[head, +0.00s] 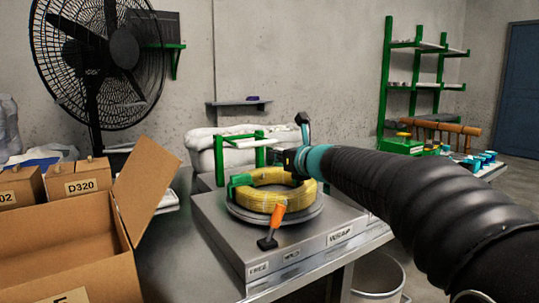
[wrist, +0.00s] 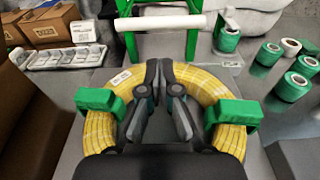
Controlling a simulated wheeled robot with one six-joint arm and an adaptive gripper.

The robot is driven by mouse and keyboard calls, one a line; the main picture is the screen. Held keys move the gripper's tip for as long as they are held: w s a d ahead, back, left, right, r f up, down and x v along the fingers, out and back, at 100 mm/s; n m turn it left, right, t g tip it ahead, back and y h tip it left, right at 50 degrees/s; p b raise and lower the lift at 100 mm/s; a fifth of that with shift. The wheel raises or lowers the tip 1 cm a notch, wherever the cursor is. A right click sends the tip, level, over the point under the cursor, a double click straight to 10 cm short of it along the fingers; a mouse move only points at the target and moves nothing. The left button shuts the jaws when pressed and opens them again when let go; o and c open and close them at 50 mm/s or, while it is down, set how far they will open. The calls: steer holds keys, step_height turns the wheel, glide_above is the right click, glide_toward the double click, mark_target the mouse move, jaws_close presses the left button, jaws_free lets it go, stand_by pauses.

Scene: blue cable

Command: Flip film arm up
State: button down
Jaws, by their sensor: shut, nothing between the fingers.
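A green frame (head: 219,165) with a white film roll (head: 240,142) stands at the back of the wrapping machine (head: 225,250). In the wrist view the white film roll (wrist: 160,23) lies level across the green posts (wrist: 131,45), beyond the fingertips. A yellow cable coil (head: 258,200) lies flat on the round turntable (head: 262,217). My gripper (head: 290,160) is over the coil's far side, partly hidden by my wrist. In the wrist view my gripper (wrist: 158,68) is shut and empty, its tips short of the roll. I see no contact with the frame.
Green clips (wrist: 98,102) sit on the coil. An orange-handled lever (head: 278,215) stands at the machine's front, near small labels. An open cardboard box (head: 60,245) is at left. Green tape rolls (wrist: 292,86) stand at right in the wrist view.

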steer(key=x, duration=0.8)
steer(key=shift+w+a+p, duration=0.3)
steer(key=shift+p, duration=0.05)
steer(key=shift+d, duration=0.1)
